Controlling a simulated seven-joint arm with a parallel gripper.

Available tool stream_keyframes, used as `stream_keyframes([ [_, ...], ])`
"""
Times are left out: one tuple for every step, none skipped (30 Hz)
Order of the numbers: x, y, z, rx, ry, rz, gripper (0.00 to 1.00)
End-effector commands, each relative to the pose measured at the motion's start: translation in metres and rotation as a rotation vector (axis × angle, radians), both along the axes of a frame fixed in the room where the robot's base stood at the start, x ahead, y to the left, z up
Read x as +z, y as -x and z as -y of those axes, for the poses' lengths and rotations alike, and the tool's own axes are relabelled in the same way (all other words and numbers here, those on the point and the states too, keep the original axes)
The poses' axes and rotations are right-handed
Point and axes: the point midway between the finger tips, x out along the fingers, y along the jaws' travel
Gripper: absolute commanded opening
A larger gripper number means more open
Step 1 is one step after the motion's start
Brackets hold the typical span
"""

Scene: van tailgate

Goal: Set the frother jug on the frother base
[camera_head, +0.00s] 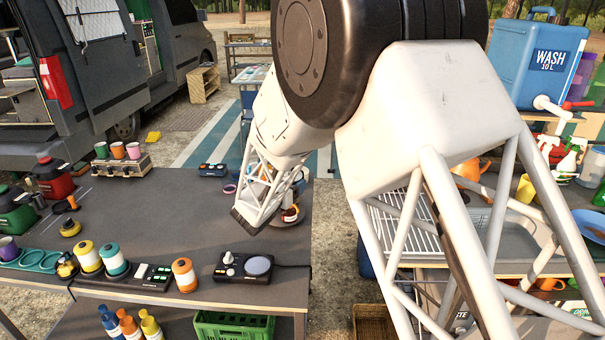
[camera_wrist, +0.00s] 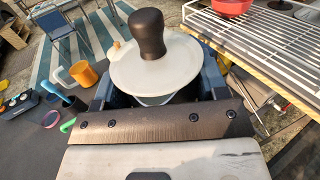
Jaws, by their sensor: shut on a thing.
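My gripper (camera_wrist: 158,90) is shut on a round vessel with a pale lid and dark knob, apparently the frother jug (camera_wrist: 140,76). The jug looks upright between the fingers; its lower body is hidden in the wrist view. In the head view my gripper (camera_head: 288,200) is at the right edge of the dark table, and the arm hides most of the jug. I cannot tell whether the jug touches the table. A black unit with a round grey disc, probably the frother base (camera_head: 258,266), sits at the table's front, left of and nearer than my gripper. Its disc is bare.
An orange canister (camera_head: 184,274) and a black-and-white panel (camera_head: 150,276) are left of the base. An orange mug (camera_wrist: 84,74) and a purple ring (camera_wrist: 51,118) are beside the jug. A wire rack (camera_wrist: 270,50) is close on the right. The middle tabletop (camera_head: 170,215) is clear.

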Motion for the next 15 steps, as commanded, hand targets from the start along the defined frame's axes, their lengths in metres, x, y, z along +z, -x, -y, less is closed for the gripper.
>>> stream_keyframes([
  [0.0, 0.012, -0.007, -0.001, 0.0, 0.001, 0.33],
  [-0.001, 0.019, -0.011, -0.002, 0.001, 0.0, 0.33],
  [-0.003, 0.028, -0.016, -0.003, 0.001, -0.003, 0.33],
  [-0.005, 0.034, -0.019, -0.003, 0.001, -0.004, 0.33],
  [-0.007, 0.04, -0.023, -0.003, 0.001, -0.004, 0.33],
  [-0.009, 0.049, -0.029, -0.002, 0.0, -0.004, 0.33],
  [-0.011, 0.055, -0.032, -0.001, 0.0, -0.004, 0.33],
  [-0.013, 0.062, -0.036, 0.001, -0.001, -0.004, 0.33],
  [-0.015, 0.071, -0.041, 0.002, -0.001, -0.004, 0.33],
  [-0.017, 0.078, -0.045, 0.002, -0.001, -0.004, 0.33],
  [-0.019, 0.085, -0.048, 0.003, -0.002, -0.005, 0.33],
  [-0.021, 0.094, -0.053, 0.005, -0.002, -0.005, 0.33],
  [-0.023, 0.1, -0.056, 0.006, -0.002, -0.005, 0.33],
  [-0.024, 0.107, -0.059, 0.006, -0.001, -0.005, 0.33],
  [-0.027, 0.116, -0.063, 0.007, 0.0, -0.006, 0.33],
])
